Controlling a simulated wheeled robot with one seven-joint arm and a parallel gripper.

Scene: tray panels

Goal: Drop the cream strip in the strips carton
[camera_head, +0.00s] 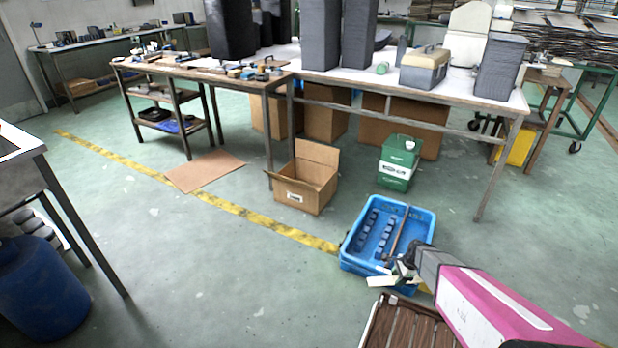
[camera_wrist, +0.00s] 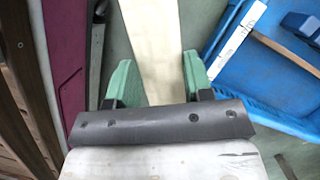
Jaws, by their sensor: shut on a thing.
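The cream strip (camera_wrist: 158,45) stands between the green fingertips of my gripper (camera_wrist: 160,78) in the wrist view, running out past the top of the picture. My gripper is shut on it. In the head view the strip (camera_head: 381,281) shows as a short pale piece at my gripper (camera_head: 398,273), by the near edge of the blue tray. An open cardboard carton (camera_head: 318,200) with a white label sits on the floor, to the left of and beyond my gripper. The label is too small to read, and most of the carton's inside is hidden.
The blue tray (camera_head: 352,262) holds several dark blue pieces and a brown strip. A brown slatted crate (camera_head: 375,325) lies nearer. A green canister (camera_head: 395,170) stands right of the carton, by the workbench (camera_head: 455,98).

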